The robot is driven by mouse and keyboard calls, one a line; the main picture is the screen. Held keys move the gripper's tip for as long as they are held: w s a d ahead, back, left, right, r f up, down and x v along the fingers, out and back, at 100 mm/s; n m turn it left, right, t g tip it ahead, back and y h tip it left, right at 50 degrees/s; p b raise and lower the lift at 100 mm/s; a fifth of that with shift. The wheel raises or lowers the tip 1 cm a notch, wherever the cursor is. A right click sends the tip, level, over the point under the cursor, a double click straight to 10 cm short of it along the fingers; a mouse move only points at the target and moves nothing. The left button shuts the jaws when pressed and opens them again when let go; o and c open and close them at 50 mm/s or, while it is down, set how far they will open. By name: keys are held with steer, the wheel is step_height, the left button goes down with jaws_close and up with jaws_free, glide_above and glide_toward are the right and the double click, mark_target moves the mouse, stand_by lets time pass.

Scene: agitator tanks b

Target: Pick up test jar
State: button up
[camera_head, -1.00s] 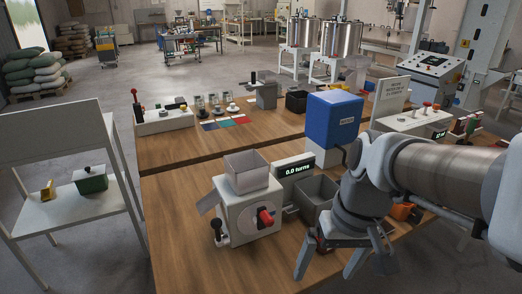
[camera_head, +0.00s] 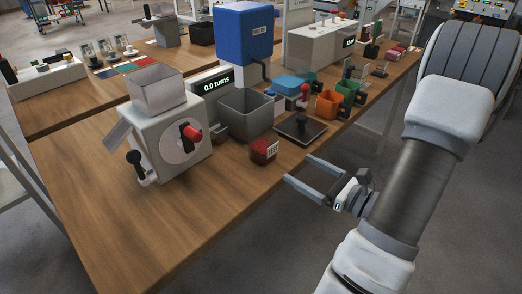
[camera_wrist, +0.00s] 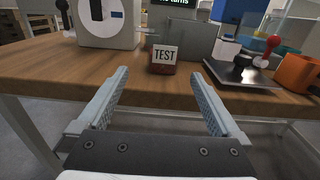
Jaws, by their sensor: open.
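The test jar (camera_head: 264,150) is a small dark red block-like jar with a white label reading TEST. It stands on the wooden table near its front edge, in front of a grey open bin. In the wrist view the test jar (camera_wrist: 164,60) is ahead, between the lines of my two fingers and beyond their tips. My gripper (camera_head: 302,171) is open and empty, just off the table's front edge, to the right of the jar and apart from it. In the wrist view my gripper (camera_wrist: 160,75) shows both fingers spread, with nothing between them.
A dark flat plate with a knob (camera_head: 300,130) and an orange cup (camera_head: 328,104) lie right. The table front left of the jar is clear.

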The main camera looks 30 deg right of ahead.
steer(key=b, duration=0.2)
glide_toward(255, 133)
steer(key=w+a+f, duration=0.2)
steer(key=w, duration=0.1)
steer(key=shift+w+f, duration=0.1)
steer(key=shift+f, duration=0.15)
steer(key=shift+d+b+x, duration=0.15)
steer(key=shift+b+x, duration=0.1)
steer(key=shift+x, duration=1.35)
steer(key=shift+d+b+x, duration=0.15)
steer(key=shift+b+x, duration=0.05)
steer(key=shift+x, duration=1.35)
steer(key=shift+w+r, duration=0.1)
steer(key=shift+r, duration=0.05)
steer(key=c, duration=1.3)
steer(key=shift+r, duration=0.1)
steer(key=shift+c, duration=0.2)
